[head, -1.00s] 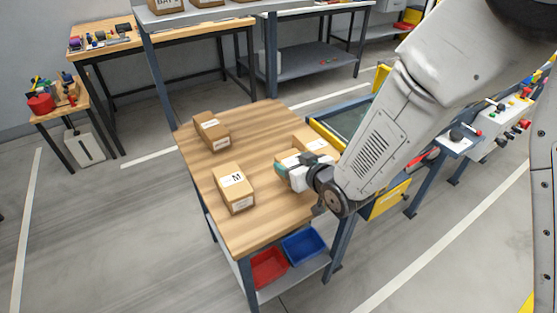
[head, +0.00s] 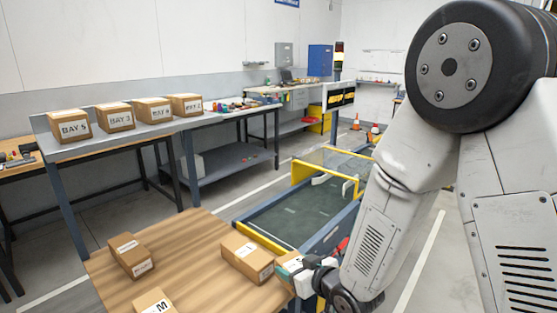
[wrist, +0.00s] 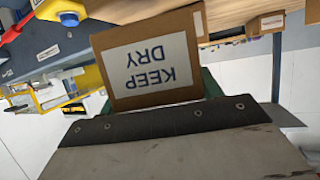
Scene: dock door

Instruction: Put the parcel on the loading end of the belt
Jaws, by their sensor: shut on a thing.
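My gripper (head: 297,276) is shut on a brown parcel (wrist: 155,60) with a white KEEP DRY label, which shows upside down in the wrist view. In the head view only a small part of this parcel (head: 289,257) shows, at the table's right edge; the gripper and arm hide the rest. I cannot tell whether it touches the table. The belt (head: 305,213) is dark green, between blue sides with yellow trim, just beyond the table's right corner. Its near end is partly hidden by the arm, and its bed looks empty.
A wooden table (head: 190,250) bears three other boxes: one near the gripper (head: 247,258), one at the left (head: 130,256) and one marked M (head: 154,302). A yellow-framed clear guard (head: 330,168) stands over the belt's far part. A shelf behind holds several bay-labelled boxes.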

